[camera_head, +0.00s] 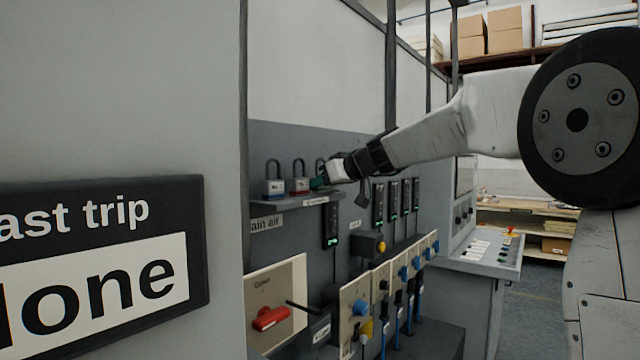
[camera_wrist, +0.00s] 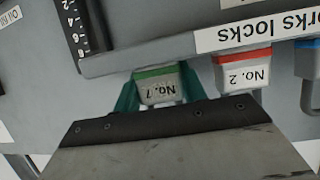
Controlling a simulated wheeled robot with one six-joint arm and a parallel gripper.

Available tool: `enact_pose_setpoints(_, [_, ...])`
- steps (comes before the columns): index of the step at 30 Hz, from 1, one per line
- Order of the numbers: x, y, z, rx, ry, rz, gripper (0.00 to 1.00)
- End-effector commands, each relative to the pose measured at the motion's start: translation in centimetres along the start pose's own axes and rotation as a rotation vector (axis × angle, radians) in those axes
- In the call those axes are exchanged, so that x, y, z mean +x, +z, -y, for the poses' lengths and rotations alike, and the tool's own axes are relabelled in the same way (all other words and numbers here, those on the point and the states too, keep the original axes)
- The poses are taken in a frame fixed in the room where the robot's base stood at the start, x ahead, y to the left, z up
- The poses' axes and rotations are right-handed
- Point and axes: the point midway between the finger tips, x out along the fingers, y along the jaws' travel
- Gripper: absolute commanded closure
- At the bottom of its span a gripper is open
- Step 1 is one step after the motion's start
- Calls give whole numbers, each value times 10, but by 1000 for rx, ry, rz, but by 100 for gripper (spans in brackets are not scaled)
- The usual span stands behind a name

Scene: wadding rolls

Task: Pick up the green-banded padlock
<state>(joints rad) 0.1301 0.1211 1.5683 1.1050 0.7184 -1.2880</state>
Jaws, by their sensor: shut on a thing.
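The green-banded padlock (camera_wrist: 157,87), labelled No. 7, is between the two green fingers of my gripper (camera_wrist: 158,94) in the wrist view. The fingers are shut on its sides. In the head view my gripper (camera_head: 320,182) is at the right part of the small shelf (camera_head: 290,201), and the padlock is mostly hidden there; only a shackle shows above the fingers. The wrist view is upside down. I cannot tell whether the padlock still rests on the shelf.
A red-banded padlock (camera_head: 299,185), No. 2, stands close beside the held one, and a blue-banded padlock (camera_head: 273,188) stands beyond it. Below are a red rotary handle (camera_head: 270,318) and several blue knobs. A control desk (camera_head: 480,250) stands to the right.

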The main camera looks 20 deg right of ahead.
Motion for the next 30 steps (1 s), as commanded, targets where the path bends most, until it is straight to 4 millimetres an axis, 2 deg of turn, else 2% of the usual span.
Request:
enact_pose_setpoints(7, [-2,-5,0,-1,0,-1,85])
enact_pose_setpoints(11, [-7,-18,0,-3,-1,-2,85])
enact_pose_setpoints(14, [-14,-36,0,-4,1,-3,85])
enact_pose_setpoints(24, [-48,-117,0,-4,1,-3,85])
enact_pose_setpoints(30, [-61,-150,0,-3,0,-2,85])
